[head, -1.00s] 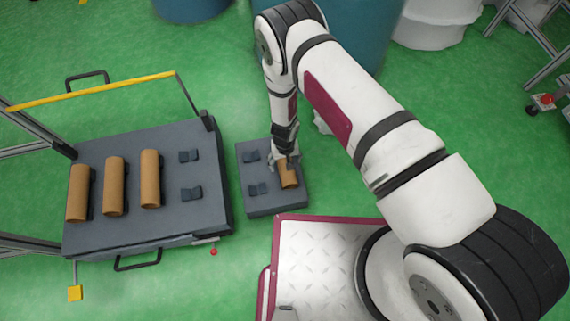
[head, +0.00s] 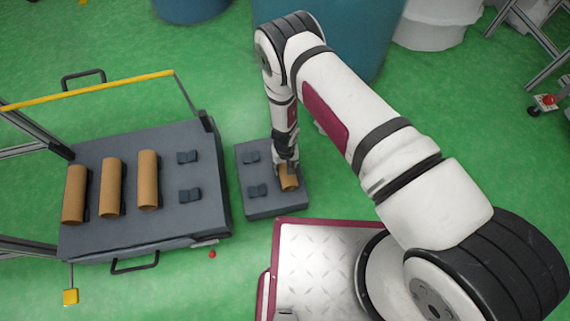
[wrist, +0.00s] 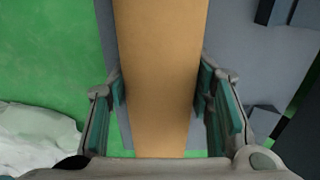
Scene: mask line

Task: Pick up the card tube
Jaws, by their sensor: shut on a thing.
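The card tube (head: 289,183) is brown and lies over the small grey block right of the cart; my arm hides its upper part in the head view. In the wrist view the tube (wrist: 160,75) runs from the top edge down between the two fingers. My gripper (wrist: 160,92) is shut on the tube, with a teal finger pad on each side of it. In the head view my gripper (head: 286,166) is at the tube's upper part. I cannot tell whether the tube still touches the block.
The small grey block (head: 262,208) has two dark cradle supports (head: 251,158) to the left of the tube. A grey cart (head: 140,237) with a yellow-topped frame carries three more brown tubes (head: 112,188) and empty supports. Blue drums (head: 350,30) stand behind my arm. Green floor lies between.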

